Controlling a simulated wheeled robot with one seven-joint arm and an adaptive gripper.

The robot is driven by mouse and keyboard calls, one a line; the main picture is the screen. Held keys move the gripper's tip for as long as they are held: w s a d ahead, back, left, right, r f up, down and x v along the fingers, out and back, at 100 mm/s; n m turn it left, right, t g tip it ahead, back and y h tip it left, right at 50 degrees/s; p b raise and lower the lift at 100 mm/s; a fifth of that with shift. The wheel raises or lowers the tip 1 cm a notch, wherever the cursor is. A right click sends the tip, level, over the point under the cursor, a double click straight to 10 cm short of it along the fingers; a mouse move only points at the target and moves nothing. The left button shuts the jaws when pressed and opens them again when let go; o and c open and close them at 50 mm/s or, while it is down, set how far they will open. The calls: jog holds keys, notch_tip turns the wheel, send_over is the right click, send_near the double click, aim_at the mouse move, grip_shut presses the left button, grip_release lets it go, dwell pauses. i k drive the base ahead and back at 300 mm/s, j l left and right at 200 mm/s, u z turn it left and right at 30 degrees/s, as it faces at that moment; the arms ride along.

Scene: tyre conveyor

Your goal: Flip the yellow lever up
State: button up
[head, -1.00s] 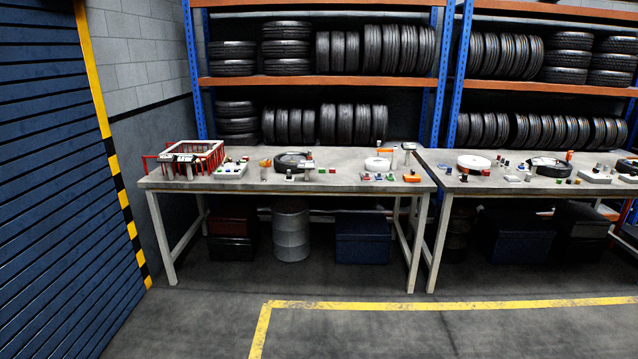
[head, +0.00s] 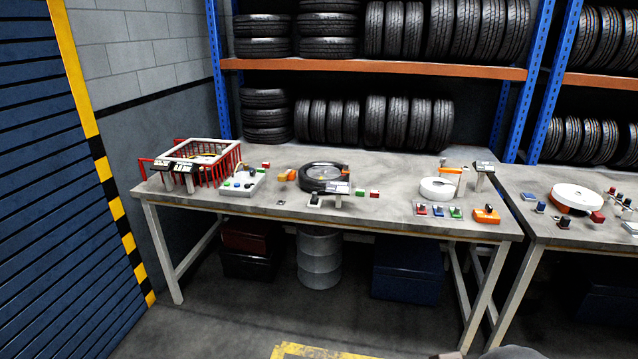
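No clear yellow lever can be made out at this distance. A white control box (head: 241,184) with small coloured buttons and knobs stands on the left workbench (head: 395,212). A small orange-yellow piece (head: 287,175) sits between that box and a black tyre (head: 323,177); I cannot tell whether it is a lever. An orange box (head: 486,214) with a dark top part is near the bench's right front. My gripper is not in view; a grey rounded part at the bottom right edge may be part of my arm.
A red basket (head: 207,160) stands at the bench's left end. A white disc (head: 437,189) and several small switches are on its right part. A second bench (head: 600,235) adjoins at the right. Tyre shelves stand behind. The floor in front of the left bench looks clear.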

aim_at(282, 177)
jog(key=i+l+u, duration=0.45)
jog(key=i, duration=0.2)
jog(key=i+j+z, duration=0.5)
jog(key=i+j, duration=0.15)
jog(key=i+j+z, duration=0.2)
jog(key=j, duration=0.25)
jog(key=i+j+z, duration=0.25)
jog(key=j, duration=0.2)
